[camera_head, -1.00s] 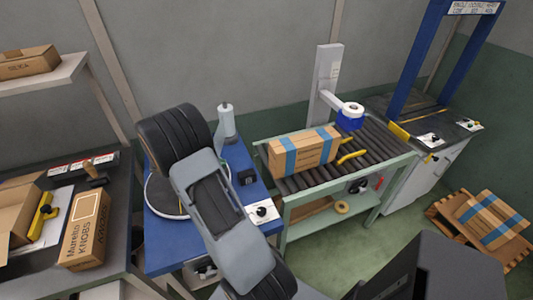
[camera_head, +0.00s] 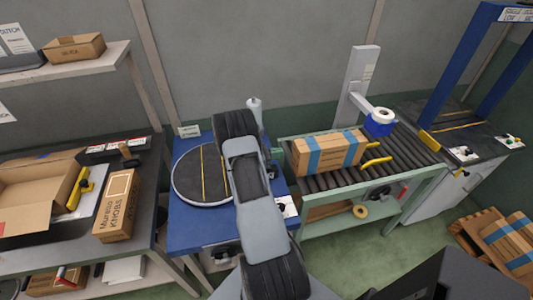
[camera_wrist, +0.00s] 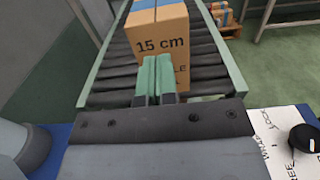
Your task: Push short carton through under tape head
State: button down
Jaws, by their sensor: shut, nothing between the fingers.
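The short carton (camera_head: 328,154), brown with blue tape bands, sits on the near left part of the roller conveyor (camera_head: 412,148). The tape head (camera_head: 379,121), with its blue and white roll, hangs from a grey post beyond the carton. In the wrist view the carton end (camera_wrist: 160,40), marked "15 cm", stands straight ahead. My gripper (camera_wrist: 157,78) is shut and empty, its green fingertips in front of that end. I cannot tell whether they touch it.
A blue table with a round turntable (camera_head: 188,181) stands left of the conveyor. A yellow guide (camera_head: 376,163) lies beside the carton. A blue frame (camera_head: 463,60) stands over the far bench at right. Bare rollers lie beyond the carton.

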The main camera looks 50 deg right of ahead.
aim_at(297, 150)
jog(key=shift+p+x, duration=0.65)
jog(key=shift+x, duration=2.05)
